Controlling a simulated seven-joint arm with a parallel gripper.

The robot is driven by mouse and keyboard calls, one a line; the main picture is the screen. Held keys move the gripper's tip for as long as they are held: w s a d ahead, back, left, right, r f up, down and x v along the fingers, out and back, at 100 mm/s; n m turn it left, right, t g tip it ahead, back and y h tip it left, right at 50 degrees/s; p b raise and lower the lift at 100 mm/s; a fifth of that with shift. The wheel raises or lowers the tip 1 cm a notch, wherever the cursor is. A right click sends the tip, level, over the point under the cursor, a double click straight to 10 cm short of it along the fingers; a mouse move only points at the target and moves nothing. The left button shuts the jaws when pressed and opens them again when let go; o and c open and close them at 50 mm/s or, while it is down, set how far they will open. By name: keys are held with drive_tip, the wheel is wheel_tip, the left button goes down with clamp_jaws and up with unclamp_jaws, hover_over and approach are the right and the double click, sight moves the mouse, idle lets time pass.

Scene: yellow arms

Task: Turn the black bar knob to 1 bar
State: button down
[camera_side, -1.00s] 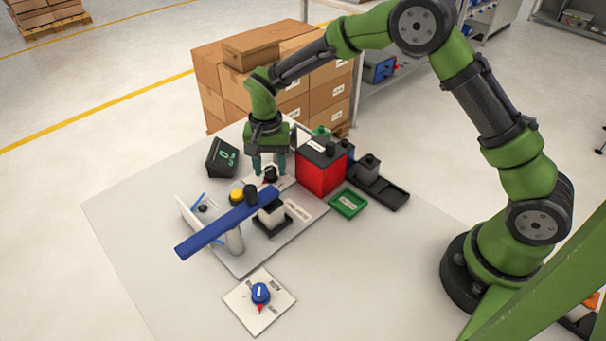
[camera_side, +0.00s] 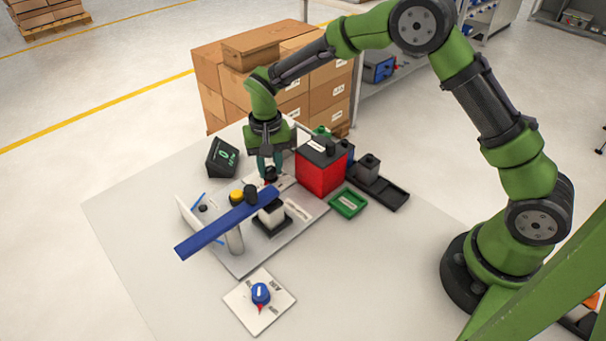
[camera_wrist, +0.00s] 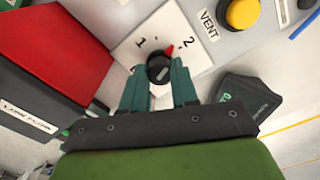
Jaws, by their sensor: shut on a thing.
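The black bar knob (camera_wrist: 159,70) sits on a white plate marked 1 and 2 (camera_wrist: 140,45) in the wrist view. Its red pointer (camera_wrist: 168,50) points between the two marks, nearer the 2. My gripper (camera_wrist: 160,76) is shut on the knob, with one teal finger on each side. In the side view my gripper (camera_side: 269,168) points down over the knob (camera_side: 270,176), which its fingers partly hide. A dark display (camera_side: 222,157) stands to the left and shows a green figure that looks like 0.
A red box (camera_side: 322,172) stands close on the right of my gripper. A blue bar (camera_side: 226,223) lies across the front of the board, by a yellow button (camera_side: 237,196). A blue knob (camera_side: 261,293) sits on a separate front plate. The table's left side is clear.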

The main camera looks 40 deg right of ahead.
sight(270, 168)
drive_tip(key=n, duration=0.4)
drive_tip(key=shift+n, duration=2.2)
drive_tip(key=c, duration=0.9)
unclamp_jaws()
drive_tip(key=shift+o, duration=0.2)
wheel_tip(270, 168, up, 17)
